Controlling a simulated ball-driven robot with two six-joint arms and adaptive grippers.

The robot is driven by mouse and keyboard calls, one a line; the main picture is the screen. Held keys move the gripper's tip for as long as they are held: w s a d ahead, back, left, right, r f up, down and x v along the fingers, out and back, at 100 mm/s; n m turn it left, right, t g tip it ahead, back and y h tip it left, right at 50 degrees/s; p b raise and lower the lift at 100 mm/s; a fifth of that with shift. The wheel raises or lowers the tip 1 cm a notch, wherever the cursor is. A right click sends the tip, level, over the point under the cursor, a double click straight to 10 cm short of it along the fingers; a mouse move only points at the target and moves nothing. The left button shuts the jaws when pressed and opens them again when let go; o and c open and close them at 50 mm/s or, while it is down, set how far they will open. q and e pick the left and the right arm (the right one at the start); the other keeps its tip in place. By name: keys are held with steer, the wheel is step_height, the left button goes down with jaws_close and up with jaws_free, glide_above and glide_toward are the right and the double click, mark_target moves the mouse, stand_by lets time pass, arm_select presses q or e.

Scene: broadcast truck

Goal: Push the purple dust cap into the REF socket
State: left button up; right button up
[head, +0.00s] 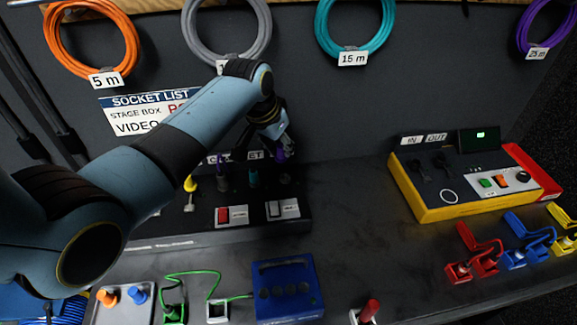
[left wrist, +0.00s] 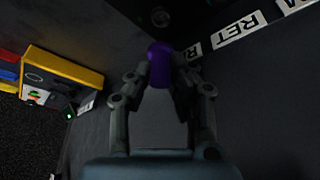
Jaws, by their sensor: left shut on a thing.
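My left gripper (left wrist: 160,80) is shut on the purple dust cap (left wrist: 160,62). In the head view, my left gripper (head: 280,143) hangs over the back row of the dark socket panel (head: 310,215), and the cap shows there as a small purple spot. In the left wrist view a dark round socket (left wrist: 160,17) lies just beyond the cap, with a gap visible between them. A label reading RET (left wrist: 238,28) is to its right; another is partly hidden by the finger. I cannot read a REF label. My right gripper is not in view.
Yellow, purple and teal plugs stand in the panel left of the gripper, including a yellow one (head: 190,184). A yellow-edged box (head: 440,212) is at right. A blue box (head: 287,291) and a grey tray (head: 103,315) with caps are in front.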

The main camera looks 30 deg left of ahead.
mark_target(285, 159)
arm_select(q)
steer(key=shift+w+d+r, duration=0.15)
steer(key=shift+w+r, duration=0.15)
steer(key=shift+w, duration=0.45)
steer(key=shift+f+b, duration=1.6)
steer(key=shift+f, duration=1.35)
steer(key=shift+p, duration=0.8)
steer(key=shift+f+b, duration=0.8)
steer(key=shift+f, duration=0.3)
